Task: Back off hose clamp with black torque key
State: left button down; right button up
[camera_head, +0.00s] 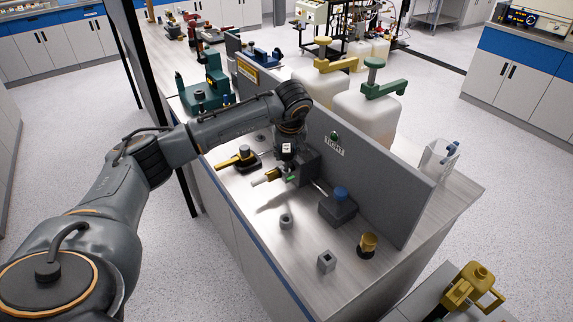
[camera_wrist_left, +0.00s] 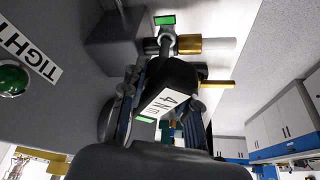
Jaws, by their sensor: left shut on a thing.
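My left gripper (camera_head: 287,158) is at the grey upright panel, above the bench. In the left wrist view its fingers (camera_wrist_left: 160,108) are shut on the black torque key (camera_wrist_left: 178,74), whose white label shows a "4". The key's shaft reaches toward the hose clamp (camera_wrist_left: 166,38), a small metal ring with a green marker beside a brass fitting (camera_wrist_left: 188,44) and a pale hose (camera_wrist_left: 220,44). The tip seems to meet the clamp, but I cannot tell if it is seated. In the head view the gripper partly hides the clamp area. My right gripper is not in view.
The panel (camera_head: 395,200) bears a "TIGHT" sign (camera_head: 334,147) and a green lamp (camera_head: 334,135). A yellow-handled tool (camera_head: 238,158), a blue-knobbed block (camera_head: 338,207), two grey pieces (camera_head: 286,221) (camera_head: 326,261) and a brass cup (camera_head: 368,243) stand on the bench. Jugs (camera_head: 365,117) stand behind.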

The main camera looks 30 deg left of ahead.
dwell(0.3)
pick_arm(q)
jog(key=n, duration=0.2)
jog(key=shift+n+g+y, duration=0.4)
jog(key=shift+f+n+g, duration=0.1)
jog(key=shift+n+g, duration=0.3)
jog(key=shift+n, duration=0.8)
